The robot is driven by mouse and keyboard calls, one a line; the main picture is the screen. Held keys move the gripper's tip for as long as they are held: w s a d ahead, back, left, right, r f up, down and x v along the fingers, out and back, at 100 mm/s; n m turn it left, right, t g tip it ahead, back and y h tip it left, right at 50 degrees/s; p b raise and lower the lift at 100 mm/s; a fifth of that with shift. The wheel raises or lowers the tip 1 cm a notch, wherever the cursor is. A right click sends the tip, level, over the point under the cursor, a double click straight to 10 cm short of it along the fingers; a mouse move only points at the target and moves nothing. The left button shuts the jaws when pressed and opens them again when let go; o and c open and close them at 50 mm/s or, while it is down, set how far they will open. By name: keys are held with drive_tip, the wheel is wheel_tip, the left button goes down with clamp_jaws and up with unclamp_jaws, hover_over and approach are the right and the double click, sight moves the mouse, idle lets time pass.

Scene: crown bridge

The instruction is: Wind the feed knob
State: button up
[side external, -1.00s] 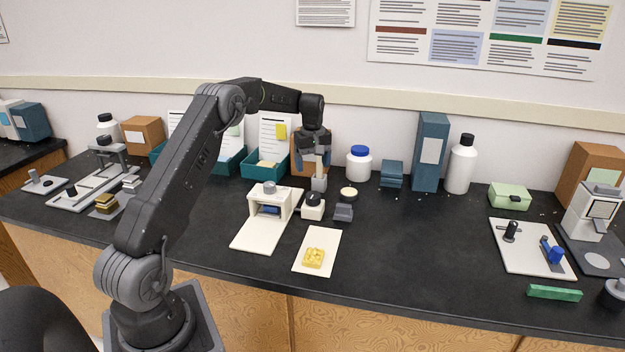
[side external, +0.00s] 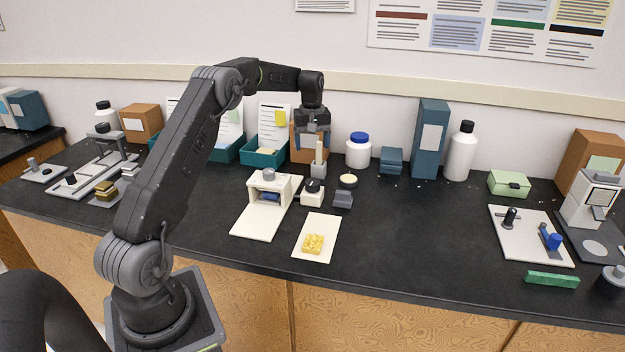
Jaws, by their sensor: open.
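No knob is labelled, so I cannot tell for certain which is the feed knob. A round grey knob (side external: 268,174) sits on top of a small white open-fronted housing (side external: 284,184). A black domed knob (side external: 313,185) sits on a low white block (side external: 312,198) just right of it. My gripper (side external: 312,150) is open, pointing down, above and behind both knobs and apart from them. A pale upright stick (side external: 320,152) stands in a grey holder (side external: 318,171) just below the gripper. No object shows in the jaws.
A white plate (side external: 316,224) with a yellow piece (side external: 313,243) lies in front. A grey stand (side external: 343,198) with a cream disc (side external: 348,181) is to the right. A white jar (side external: 358,155) and teal tray (side external: 264,152) stand behind. The bench at centre right is clear.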

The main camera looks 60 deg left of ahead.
sight(313, 181)
drive_tip(key=f+m, duration=0.4)
drive_tip(key=m, duration=0.4)
drive_tip(key=f+m, duration=0.5)
drive_tip(key=m, duration=0.2)
drive_tip(key=f+m, duration=0.4)
drive_tip(key=m, duration=0.4)
drive_tip(key=shift+d+f+m, duration=0.25)
drive_tip(key=shift+f+m, duration=0.05)
drive_tip(key=shift+f, duration=0.1)
drive_tip(key=c, duration=0.9)
